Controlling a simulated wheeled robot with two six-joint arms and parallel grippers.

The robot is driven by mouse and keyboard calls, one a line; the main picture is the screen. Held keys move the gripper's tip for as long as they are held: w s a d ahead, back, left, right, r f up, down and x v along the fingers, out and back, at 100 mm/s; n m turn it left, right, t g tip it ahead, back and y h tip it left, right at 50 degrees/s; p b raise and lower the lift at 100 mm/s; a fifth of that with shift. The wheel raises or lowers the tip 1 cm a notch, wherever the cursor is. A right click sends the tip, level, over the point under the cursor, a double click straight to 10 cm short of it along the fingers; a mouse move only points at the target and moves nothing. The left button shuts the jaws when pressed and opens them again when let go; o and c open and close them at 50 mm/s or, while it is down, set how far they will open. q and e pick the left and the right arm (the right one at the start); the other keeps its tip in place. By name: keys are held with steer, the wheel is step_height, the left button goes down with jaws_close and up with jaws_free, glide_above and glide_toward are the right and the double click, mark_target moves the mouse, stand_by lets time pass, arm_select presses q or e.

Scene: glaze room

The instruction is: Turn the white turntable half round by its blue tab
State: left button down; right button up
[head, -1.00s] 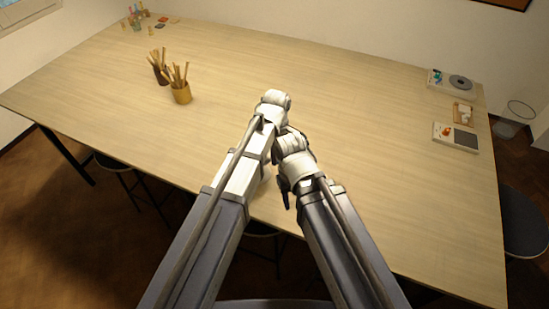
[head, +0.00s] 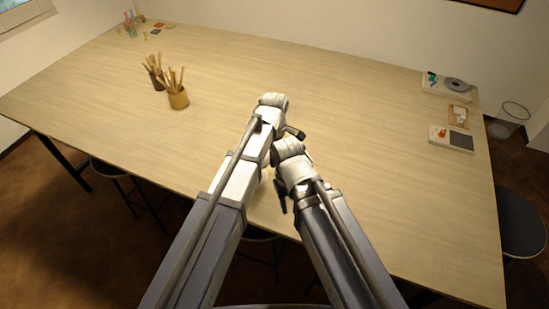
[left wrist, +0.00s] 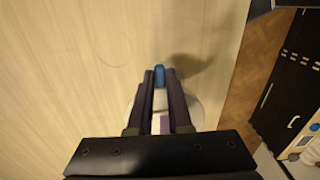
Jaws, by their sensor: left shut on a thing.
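The blue tab (left wrist: 159,75) shows in the left wrist view between the fingertips of my left gripper (left wrist: 160,79), which is shut on it. The white turntable (left wrist: 196,110) lies under and behind the fingers, so only part of its rim shows. In the head view the arms cover most of the turntable, and the tab and the left fingertips are hidden there. My right arm ends close beside the left wrist in the head view. Its fingers cannot be made out.
Two cups of wooden tools (head: 178,98) stand on the table (head: 350,130) at left. Small bottles (head: 132,24) stand at the far left corner. Trays (head: 452,138) with small items lie along the right edge. The table's middle is clear. Its front edge runs close under my arms.

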arm_select(q)
steer(key=c, duration=0.8)
jaws_free()
steer(key=shift+c, duration=0.2)
step_height(320, 180, up, 8)
steer(key=p, duration=0.8)
steer(key=shift+f, duration=0.1)
